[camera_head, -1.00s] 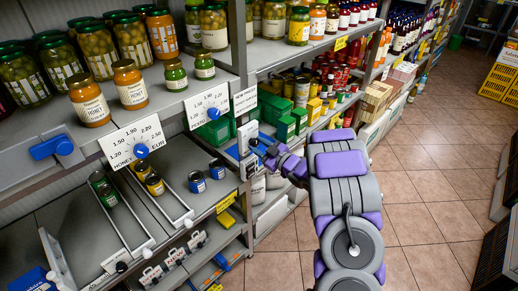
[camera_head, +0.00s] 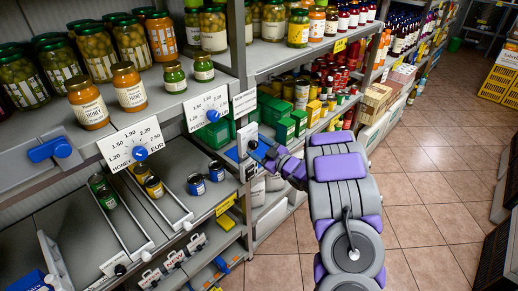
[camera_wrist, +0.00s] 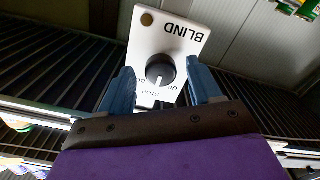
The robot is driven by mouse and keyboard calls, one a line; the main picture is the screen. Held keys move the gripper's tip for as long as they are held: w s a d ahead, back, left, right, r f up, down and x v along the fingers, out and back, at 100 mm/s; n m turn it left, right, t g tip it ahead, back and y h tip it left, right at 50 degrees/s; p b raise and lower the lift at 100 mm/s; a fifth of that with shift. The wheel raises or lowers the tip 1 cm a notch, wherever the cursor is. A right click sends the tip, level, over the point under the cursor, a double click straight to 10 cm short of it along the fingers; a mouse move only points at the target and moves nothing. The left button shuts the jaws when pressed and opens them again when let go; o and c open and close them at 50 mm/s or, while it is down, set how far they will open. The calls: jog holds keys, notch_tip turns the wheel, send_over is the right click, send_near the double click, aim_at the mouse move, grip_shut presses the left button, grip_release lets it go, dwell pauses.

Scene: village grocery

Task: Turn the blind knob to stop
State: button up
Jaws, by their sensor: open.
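The black round blind knob (camera_wrist: 160,70) sits on a white plate (camera_wrist: 182,33) marked BLIND, which appears upside down in the wrist view. I cannot clearly tell where the knob points. My gripper (camera_wrist: 162,88) is open, its blue fingers to the left and right of the knob, with a visible gap on each side. In the head view my gripper (camera_head: 262,150) is at the white plate (camera_head: 247,137) on the shelf post; the knob is hard to make out there.
Left of the plate, price dials with blue knobs stand on the shelf edge: a honey dial (camera_head: 137,146) and another dial (camera_head: 208,107). Jars (camera_head: 88,103) and green boxes (camera_head: 286,131) fill nearby shelves. The tiled floor (camera_head: 430,180) to the right is clear.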

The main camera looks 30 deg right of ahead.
jog(key=p+v, duration=0.3)
jog(key=v, duration=1.4)
jog(key=shift+s, duration=0.15)
jog(key=shift+d, duration=0.1)
